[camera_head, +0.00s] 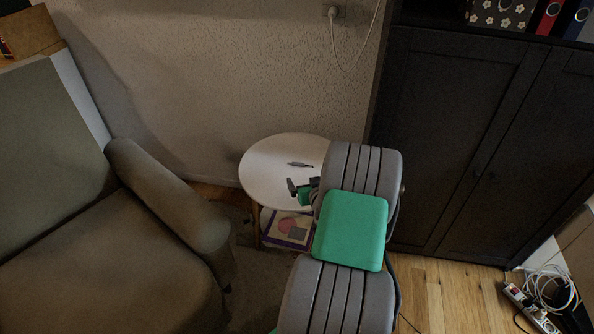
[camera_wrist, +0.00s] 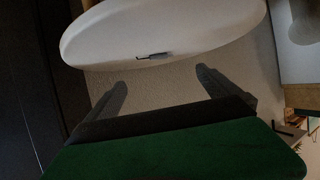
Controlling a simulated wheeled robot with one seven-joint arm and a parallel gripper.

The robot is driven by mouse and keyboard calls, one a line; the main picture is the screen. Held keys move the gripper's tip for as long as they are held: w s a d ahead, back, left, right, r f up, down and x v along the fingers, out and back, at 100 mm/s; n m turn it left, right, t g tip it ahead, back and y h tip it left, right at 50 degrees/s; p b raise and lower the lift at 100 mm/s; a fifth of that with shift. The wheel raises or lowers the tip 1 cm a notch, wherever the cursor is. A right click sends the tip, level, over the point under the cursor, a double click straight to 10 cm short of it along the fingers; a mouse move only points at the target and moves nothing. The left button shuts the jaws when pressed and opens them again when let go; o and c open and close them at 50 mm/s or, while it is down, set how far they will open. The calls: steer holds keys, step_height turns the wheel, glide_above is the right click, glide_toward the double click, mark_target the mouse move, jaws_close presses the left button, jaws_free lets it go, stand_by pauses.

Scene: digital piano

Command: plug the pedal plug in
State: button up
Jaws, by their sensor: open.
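A small dark, elongated object (camera_head: 300,165), which looks like the pedal plug, lies on the white round side table (camera_head: 262,178). It also shows in the wrist view (camera_wrist: 152,56), lying crosswise on the tabletop beyond my fingertips. My gripper (camera_head: 297,188) is by the near side of the table, short of the plug. In the wrist view my gripper (camera_wrist: 162,80) has its two fingers wide apart with nothing between them. No piano or pedal socket can be made out.
A grey-green armchair (camera_head: 170,195) stands left of the table and a dark cabinet (camera_head: 455,130) right of it. A wall outlet (camera_head: 333,12) holds a white cable. A power strip (camera_head: 530,308) with tangled cables lies at the lower right. A book (camera_head: 287,228) sits below the tabletop.

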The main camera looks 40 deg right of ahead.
steer(key=b+x, duration=0.2)
steer(key=x, duration=0.5)
steer(key=shift+f+b, duration=0.15)
steer(key=shift+b, duration=0.25)
steer(key=shift+w, duration=0.15)
